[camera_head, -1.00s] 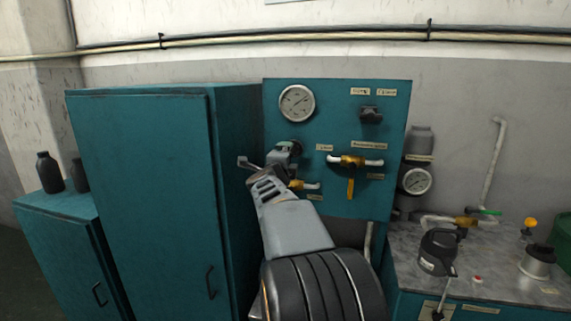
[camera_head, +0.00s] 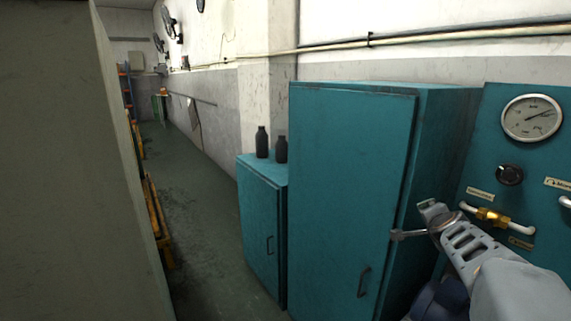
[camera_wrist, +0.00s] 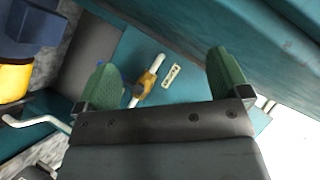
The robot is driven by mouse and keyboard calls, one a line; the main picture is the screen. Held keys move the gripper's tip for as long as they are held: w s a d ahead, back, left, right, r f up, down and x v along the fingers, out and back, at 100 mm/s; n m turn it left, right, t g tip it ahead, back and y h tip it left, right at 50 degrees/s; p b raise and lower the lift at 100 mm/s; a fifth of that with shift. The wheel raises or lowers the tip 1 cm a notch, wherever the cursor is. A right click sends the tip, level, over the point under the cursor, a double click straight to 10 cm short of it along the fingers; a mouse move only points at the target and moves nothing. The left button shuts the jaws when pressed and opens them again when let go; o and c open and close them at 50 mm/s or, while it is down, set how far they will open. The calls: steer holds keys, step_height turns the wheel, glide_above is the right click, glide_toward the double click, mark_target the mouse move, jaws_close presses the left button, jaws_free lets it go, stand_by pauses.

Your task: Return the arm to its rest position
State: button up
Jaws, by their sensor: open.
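My gripper (camera_head: 412,221) is at the lower right of the head view, in front of the right edge of the tall teal cabinet (camera_head: 345,190). Its two fingers are apart and nothing shows between them. In the wrist view the green finger pads (camera_wrist: 163,68) stand wide apart. Beyond them a brass valve (camera_wrist: 147,82) on a white pipe and a small label (camera_wrist: 171,75) show on the teal panel. The head view shows that panel (camera_head: 490,110) at the right edge, with a round gauge (camera_head: 532,118), a dark knob (camera_head: 508,175) and a brass valve (camera_head: 491,217).
A low teal cabinet (camera_head: 261,235) with two dark bottles (camera_head: 262,142) on top stands left of the tall one. A grey wall or column (camera_head: 75,180) fills the left side. Between them an open floor aisle (camera_head: 205,225) runs back. A yellow object (camera_wrist: 12,82) shows in the wrist view.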

steer(key=s+a+f+n+g+y+p, duration=0.1)
steer(key=s+a+f+n+g+y, duration=0.3)
steer(key=a, duration=0.4)
steer(key=s+a+f+n+g+y+p, duration=0.1)
steer(key=s+a+f+n, duration=0.2)
steer(key=s+a+n, duration=0.4)
steer(key=s+a+n+g+p, duration=0.3)
steer(key=s+a+n, duration=0.2)
steer(key=s+a, duration=0.3)
steer(key=shift+s+a+n, duration=0.3)
steer(key=shift+s+a, duration=0.05)
steer(key=shift+s, duration=0.35)
stand_by(0.5)
